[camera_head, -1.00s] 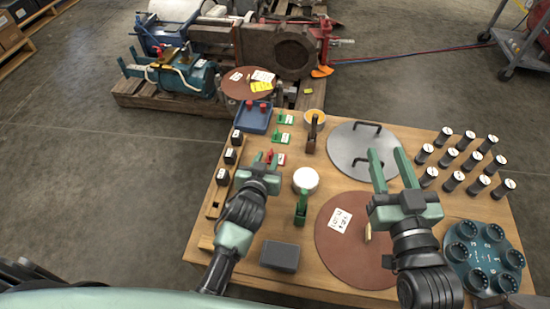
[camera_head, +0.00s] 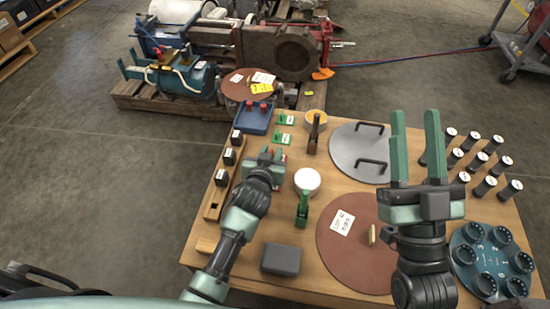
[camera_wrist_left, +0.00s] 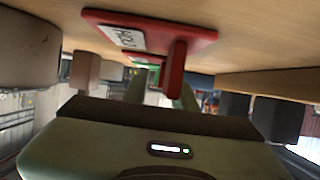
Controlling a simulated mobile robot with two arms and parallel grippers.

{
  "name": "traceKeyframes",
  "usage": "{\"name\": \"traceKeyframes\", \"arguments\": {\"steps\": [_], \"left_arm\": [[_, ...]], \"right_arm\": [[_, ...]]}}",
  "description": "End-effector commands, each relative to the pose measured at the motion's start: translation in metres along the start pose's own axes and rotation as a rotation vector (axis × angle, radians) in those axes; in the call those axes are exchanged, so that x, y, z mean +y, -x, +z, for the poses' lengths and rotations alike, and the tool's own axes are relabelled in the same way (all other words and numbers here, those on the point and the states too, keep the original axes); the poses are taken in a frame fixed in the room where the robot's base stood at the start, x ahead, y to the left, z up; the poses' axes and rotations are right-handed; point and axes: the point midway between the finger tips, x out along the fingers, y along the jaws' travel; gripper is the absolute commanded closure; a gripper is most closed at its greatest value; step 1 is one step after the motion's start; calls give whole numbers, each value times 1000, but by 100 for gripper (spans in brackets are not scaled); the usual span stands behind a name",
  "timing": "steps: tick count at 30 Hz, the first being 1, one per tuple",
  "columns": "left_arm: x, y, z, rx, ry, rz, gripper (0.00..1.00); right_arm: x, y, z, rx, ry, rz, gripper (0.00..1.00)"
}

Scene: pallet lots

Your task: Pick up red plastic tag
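The red plastic tag (camera_head: 284,156) lies on the wooden table, mostly hidden behind my left gripper (camera_head: 271,151) in the head view. In the left wrist view the tag (camera_wrist_left: 195,33) fills the upper middle, a flat red plate with a white label and a red upright tab. My left gripper (camera_wrist_left: 162,92) is right at the tag, its green fingers apart, with the tab at the gap between them. I cannot tell whether they touch it. My right gripper (camera_head: 415,115) is open and empty above the right part of the table.
Green tags (camera_head: 284,138) lie just beyond the red one. Black weights (camera_head: 229,157) line the left edge. A blue tray (camera_head: 255,117) sits at the far left corner.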

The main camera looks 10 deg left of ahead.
Motion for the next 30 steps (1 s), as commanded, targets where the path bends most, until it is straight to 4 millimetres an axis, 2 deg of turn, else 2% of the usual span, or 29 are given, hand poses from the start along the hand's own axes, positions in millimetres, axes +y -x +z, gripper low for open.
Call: {"name": "traceKeyframes", "arguments": {"steps": [1, 2, 3, 18, 23, 26, 30], "left_arm": [[0, 0, 0, 0, 0, 0, 90], [0, 0, 0, 0, 0, 0, 99], [0, 0, 0, 0, 0, 0, 100], [0, 2, -4, 0, 0, 0, 100], [0, 6, -14, 1, 0, 0, 100], [0, 10, -25, 2, 0, 0, 100], [0, 18, -43, 3, 0, 0, 100]], "right_arm": [[0, 0, 0, 0, 0, 0, 62], [0, 0, 0, -1, 0, 0, 62], [0, 0, 0, -1, 0, 0, 62], [0, -1, 4, -29, 1, 1, 62], [4, 1, 25, -146, 6, 7, 62], [6, 5, 44, -256, 11, 12, 62], [12, 19, 78, -456, 17, 23, 62]]}}
